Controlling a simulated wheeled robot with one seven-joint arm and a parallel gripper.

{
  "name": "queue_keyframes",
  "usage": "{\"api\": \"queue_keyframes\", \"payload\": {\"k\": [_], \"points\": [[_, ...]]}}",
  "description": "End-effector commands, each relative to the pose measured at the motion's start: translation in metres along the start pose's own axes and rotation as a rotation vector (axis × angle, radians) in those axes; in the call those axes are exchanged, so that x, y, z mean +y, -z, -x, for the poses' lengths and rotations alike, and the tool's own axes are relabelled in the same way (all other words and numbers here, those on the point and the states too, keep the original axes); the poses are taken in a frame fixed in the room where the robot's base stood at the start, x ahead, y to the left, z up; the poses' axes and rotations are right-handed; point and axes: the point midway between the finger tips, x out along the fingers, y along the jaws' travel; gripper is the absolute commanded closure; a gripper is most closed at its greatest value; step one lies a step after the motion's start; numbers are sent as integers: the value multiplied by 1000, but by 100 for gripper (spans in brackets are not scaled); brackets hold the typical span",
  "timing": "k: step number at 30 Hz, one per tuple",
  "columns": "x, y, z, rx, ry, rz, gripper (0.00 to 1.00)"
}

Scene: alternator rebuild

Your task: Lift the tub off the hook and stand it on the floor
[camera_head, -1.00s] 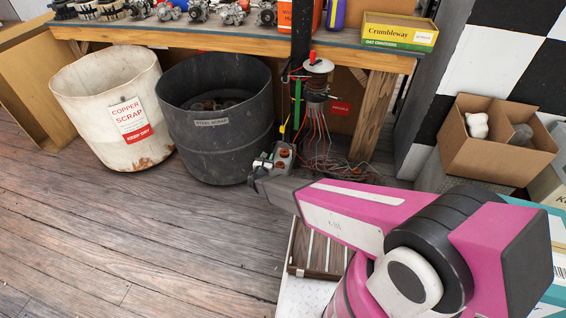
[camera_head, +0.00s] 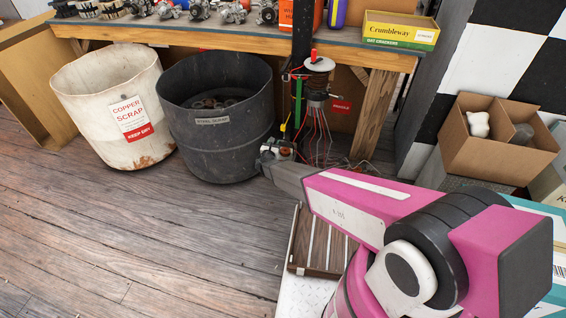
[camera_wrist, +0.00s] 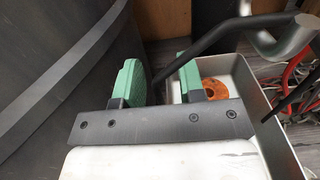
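The tub is a small grey metal box; in the wrist view its rim (camera_wrist: 283,140) shows at right, with an orange round part (camera_wrist: 212,84) inside. A dark bent handle bar (camera_wrist: 208,44) rises over it towards a thick silver rod end (camera_wrist: 286,38), perhaps the hook. My gripper (camera_wrist: 160,80) has its green fingers apart, with the lower handle bar running through the gap between them. I cannot tell whether they touch it. In the head view my gripper (camera_head: 266,160) covers much of the tub (camera_head: 285,152), beside the post under the bench.
A black steel-scrap bin (camera_head: 215,140) stands close left of my gripper, with a white copper-scrap bin (camera_head: 113,100) beyond. Red wires (camera_head: 320,140) hang right of the tub. The workbench edge (camera_head: 240,42) is above. The wooden floor (camera_head: 150,220) in front is clear.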

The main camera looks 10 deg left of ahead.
Motion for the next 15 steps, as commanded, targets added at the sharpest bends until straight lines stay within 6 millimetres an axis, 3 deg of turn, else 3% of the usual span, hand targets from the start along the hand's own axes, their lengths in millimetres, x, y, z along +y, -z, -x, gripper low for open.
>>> {"api": "queue_keyframes", "payload": {"k": [2, 6, 15], "points": [[0, 0, 0, 0, 0, 0, 64], [0, 0, 1, 0, 0, 0, 100], [0, -2, 1, -3, 0, 2, 100]]}}
